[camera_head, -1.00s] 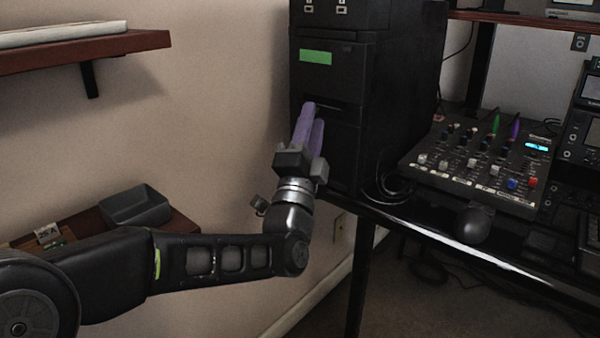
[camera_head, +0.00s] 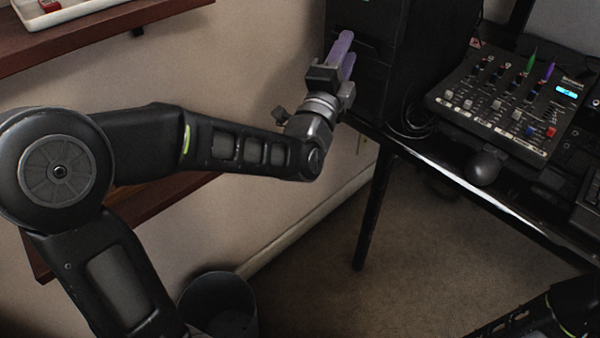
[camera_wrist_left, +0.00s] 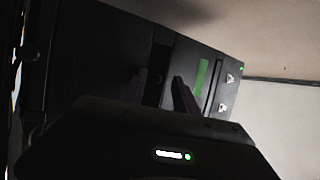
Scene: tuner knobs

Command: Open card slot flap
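A black tower case (camera_head: 408,60) stands on the desk, its front facing my left gripper. My left gripper (camera_head: 345,52) has purple fingers, which are close to the case front. In the left wrist view the two fingers (camera_wrist_left: 162,92) are apart with nothing held between them. A dark slot-like recess (camera_wrist_left: 160,72) in the case front shows between them, beside a green label (camera_wrist_left: 200,78). I cannot make out the flap separately or tell whether a finger touches it. My right gripper is not in view; a dark part of my right arm shows at the lower right of the head view.
A mixer (camera_head: 510,100) with several knobs and a round dark object (camera_head: 482,167) are right of the case. The desk's front edge (camera_head: 470,192) runs below them. A shelf (camera_head: 100,35) is at upper left, and a bin (camera_head: 218,305) stands on the floor.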

